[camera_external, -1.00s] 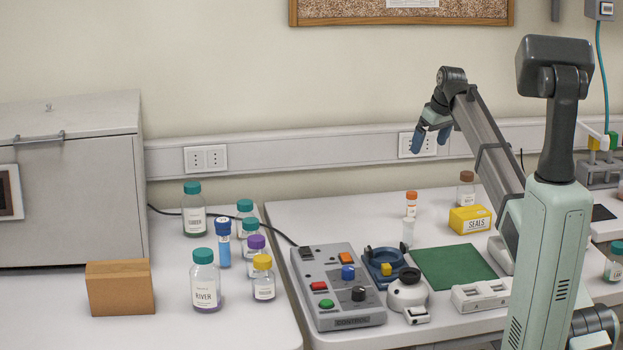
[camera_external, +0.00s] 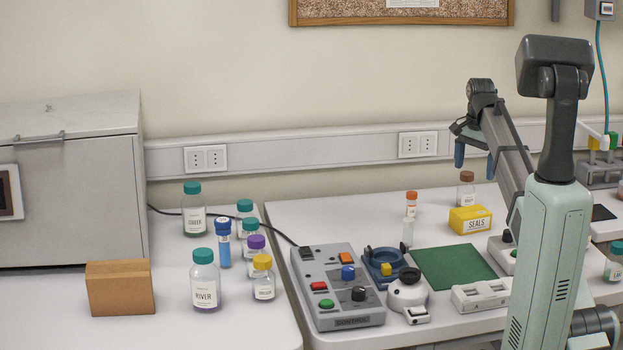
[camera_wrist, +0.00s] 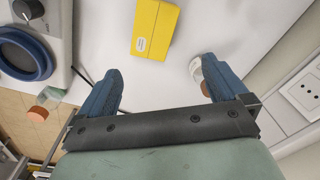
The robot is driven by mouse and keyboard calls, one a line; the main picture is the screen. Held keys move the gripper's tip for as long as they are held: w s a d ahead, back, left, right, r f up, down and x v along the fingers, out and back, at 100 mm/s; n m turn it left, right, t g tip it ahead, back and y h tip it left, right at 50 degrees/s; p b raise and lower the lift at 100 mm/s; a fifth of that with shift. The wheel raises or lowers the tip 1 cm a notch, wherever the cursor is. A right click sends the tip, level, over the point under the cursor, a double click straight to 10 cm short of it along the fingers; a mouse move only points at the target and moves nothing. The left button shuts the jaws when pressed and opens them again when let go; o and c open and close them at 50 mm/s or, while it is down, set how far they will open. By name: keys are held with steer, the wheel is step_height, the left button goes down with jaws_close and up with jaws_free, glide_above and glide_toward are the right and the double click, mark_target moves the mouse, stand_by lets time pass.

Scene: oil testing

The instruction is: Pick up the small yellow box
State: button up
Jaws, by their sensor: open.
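The small yellow box (camera_external: 470,219) lies on the right-hand table, with a white label reading "SEALS" on its front. It also shows in the wrist view (camera_wrist: 155,28), at the top centre, ahead of my fingertips. My gripper (camera_external: 474,162) has blue fingers and hangs above the table near the box, apart from it. In the wrist view my gripper (camera_wrist: 162,72) is open and empty, with bare table between its fingers.
A brown-capped bottle (camera_external: 466,190) stands just behind the box. An orange-capped vial (camera_external: 411,205) stands to its left. A green mat (camera_external: 452,267) lies in front, with a control panel (camera_external: 335,285) further left. The wall with sockets (camera_external: 417,145) is behind.

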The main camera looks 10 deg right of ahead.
mark_target(446, 188)
steer(key=f+m, duration=0.1)
steer(key=f, duration=0.2)
steer(key=f+m, duration=0.4)
steer(key=f, duration=0.1)
steer(key=shift+s+f, duration=0.35)
steer(key=shift+s, duration=0.05)
steer(key=shift+s+a+f, duration=0.1)
steer(key=shift+f, duration=1.2)
steer(key=shift+a+f, duration=0.1)
steer(key=shift+f, duration=1.2)
steer(key=shift+c, duration=0.5)
steer(key=c, duration=0.9)
